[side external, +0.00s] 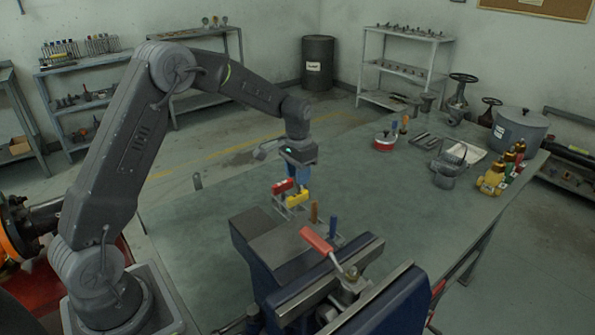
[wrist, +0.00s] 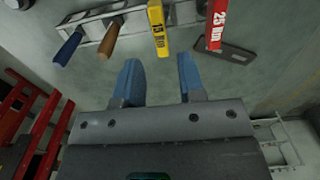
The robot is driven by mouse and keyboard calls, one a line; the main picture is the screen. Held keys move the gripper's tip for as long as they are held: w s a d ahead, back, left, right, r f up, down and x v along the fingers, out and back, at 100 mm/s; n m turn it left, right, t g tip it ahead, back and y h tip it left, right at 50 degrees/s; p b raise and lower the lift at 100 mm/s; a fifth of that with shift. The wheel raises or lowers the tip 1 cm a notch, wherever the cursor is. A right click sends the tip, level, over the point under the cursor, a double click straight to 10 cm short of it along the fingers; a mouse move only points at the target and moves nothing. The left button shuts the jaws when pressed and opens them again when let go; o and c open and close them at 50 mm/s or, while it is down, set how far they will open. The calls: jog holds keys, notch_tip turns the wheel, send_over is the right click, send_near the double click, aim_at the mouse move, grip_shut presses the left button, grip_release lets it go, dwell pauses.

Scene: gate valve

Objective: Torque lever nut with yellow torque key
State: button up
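The yellow torque key (side external: 298,199) stands in a small rack on the bench, next to a red one (side external: 283,187). In the wrist view the yellow key (wrist: 158,28) has a black label that I cannot read surely, and lies just beyond my fingertips. My gripper (wrist: 158,64) has blue fingers, apart with nothing held between them. In the side view my gripper (side external: 297,174) points down just above the yellow and red handles. A valve with a red lever (side external: 317,240) is in the vise; its nut (side external: 350,273) is small at the lever's base.
The rack (wrist: 90,20) also holds a blue handle (wrist: 68,47) and a brown handle (wrist: 108,40). The red key (wrist: 215,25) reads 25 Nm. The blue vise (side external: 285,250) stands close in front. A pot (side external: 518,130) and brass valves (side external: 492,180) stand at the right. The bench middle is clear.

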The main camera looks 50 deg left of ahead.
aim_at(298, 194)
jog(key=shift+f, duration=3.25)
jog(key=shift+c, duration=0.3)
grip_shut()
jog(key=shift+r, duration=3.05)
